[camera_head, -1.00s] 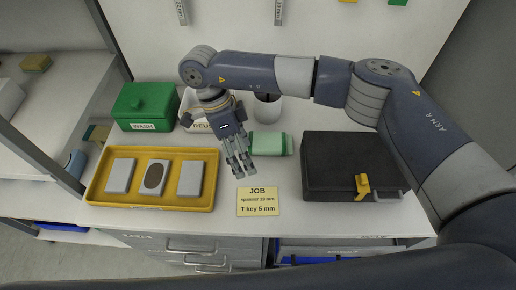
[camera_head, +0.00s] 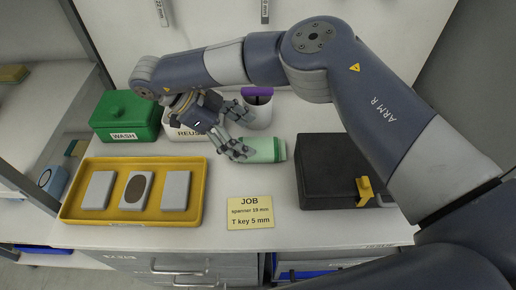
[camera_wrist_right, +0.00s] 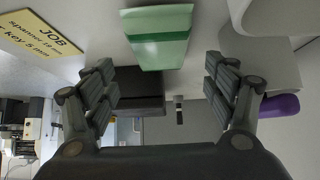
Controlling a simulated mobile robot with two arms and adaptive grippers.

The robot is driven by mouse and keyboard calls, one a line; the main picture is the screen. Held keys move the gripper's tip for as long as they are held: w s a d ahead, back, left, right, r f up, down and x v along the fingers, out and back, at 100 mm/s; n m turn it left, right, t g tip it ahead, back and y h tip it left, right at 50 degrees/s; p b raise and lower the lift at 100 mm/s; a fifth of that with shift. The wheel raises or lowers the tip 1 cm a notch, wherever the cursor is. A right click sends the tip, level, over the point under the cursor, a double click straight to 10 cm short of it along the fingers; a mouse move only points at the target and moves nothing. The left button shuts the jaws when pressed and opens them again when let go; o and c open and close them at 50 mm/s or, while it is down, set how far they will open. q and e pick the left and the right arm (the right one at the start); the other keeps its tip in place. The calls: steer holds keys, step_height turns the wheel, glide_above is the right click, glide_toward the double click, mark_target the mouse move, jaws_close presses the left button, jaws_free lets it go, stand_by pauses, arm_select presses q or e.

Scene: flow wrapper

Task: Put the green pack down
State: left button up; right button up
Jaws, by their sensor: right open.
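The green pack (camera_head: 262,149) lies on the white table, left of the black case. In the right wrist view the green pack (camera_wrist_right: 158,38) shows beyond the fingers, centred between them. My right gripper (camera_head: 243,133) is open, with its fingers at the left end of the pack. No finger is closed on the pack; whether one touches it I cannot tell. My left gripper is not in view.
A yellow tray (camera_head: 131,214) with grey blocks stands at front left. Behind it are a green WASH box (camera_head: 122,117) and a white bin (camera_head: 183,135). A white cup (camera_head: 262,112) stands behind the pack. A black case (camera_head: 325,185) and a JOB card (camera_head: 250,212) are near.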

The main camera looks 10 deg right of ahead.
mark_target(261, 146)
steer(key=x, duration=0.5)
steer(key=shift+d+f+p, duration=0.15)
steer(key=shift+f+p, duration=0.2)
steer(key=shift+c, duration=0.3)
steer(key=c, duration=1.2)
steer(key=shift+r, duration=0.1)
